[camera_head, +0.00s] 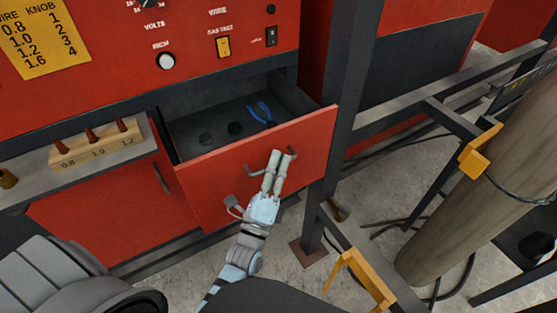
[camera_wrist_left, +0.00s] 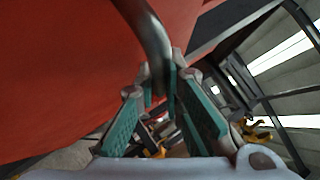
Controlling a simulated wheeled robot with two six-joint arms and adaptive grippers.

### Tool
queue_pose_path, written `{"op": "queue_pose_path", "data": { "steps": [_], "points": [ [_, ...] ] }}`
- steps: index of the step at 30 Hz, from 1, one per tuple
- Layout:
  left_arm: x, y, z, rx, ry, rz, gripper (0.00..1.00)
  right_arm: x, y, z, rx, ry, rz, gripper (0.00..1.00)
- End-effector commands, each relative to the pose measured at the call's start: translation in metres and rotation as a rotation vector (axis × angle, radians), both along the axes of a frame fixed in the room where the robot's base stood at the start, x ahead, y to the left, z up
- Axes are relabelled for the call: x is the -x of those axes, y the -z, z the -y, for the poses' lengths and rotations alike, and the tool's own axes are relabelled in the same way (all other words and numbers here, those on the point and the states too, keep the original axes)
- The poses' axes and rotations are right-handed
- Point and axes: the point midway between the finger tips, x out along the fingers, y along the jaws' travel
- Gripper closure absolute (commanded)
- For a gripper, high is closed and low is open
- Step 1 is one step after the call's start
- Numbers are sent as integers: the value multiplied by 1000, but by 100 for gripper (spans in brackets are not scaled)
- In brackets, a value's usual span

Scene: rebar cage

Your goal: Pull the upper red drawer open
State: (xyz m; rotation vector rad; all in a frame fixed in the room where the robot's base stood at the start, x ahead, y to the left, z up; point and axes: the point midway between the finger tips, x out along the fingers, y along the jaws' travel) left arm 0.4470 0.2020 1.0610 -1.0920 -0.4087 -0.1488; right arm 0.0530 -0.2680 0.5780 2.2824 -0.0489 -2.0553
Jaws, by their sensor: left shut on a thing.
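The upper red drawer (camera_head: 222,172) is pulled out of the red cabinet, with its dark inside showing. Blue-handled pliers (camera_head: 262,114) and dark round items (camera_head: 235,128) lie in it. My left gripper (camera_head: 279,160) is at the drawer front, with its fingers shut on the grey bar handle (camera_head: 252,170). In the left wrist view the handle (camera_wrist_left: 152,40) runs down between the teal finger pads (camera_wrist_left: 165,105), and the red drawer front (camera_wrist_left: 70,70) fills the left. My right gripper is not in view.
A dark upright post (camera_head: 345,100) stands close to the drawer's right side. A shelf with a wooden block (camera_head: 103,144) of pegs is on the left. A lower red door (camera_head: 100,205) is below it. A large grey cylinder (camera_head: 485,170) and cables are at right.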

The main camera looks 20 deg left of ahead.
Motion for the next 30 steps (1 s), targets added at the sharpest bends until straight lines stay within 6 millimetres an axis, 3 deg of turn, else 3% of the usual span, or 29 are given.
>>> {"op": "queue_pose_path", "data": {
  "steps": [2,3,5,16,20,27,30],
  "points": [
    [0,1,0,-2,0,-2,100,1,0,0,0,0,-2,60],
    [0,1,0,-1,1,-2,90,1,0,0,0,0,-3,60],
    [0,1,1,-1,1,-2,82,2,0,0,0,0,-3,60],
    [5,4,2,1,4,-3,82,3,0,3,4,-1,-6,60],
    [30,15,4,0,3,-6,82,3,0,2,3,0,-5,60],
    [89,40,8,0,3,-4,82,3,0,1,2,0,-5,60],
    [104,46,10,0,3,-4,82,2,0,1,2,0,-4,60]
  ]
}}
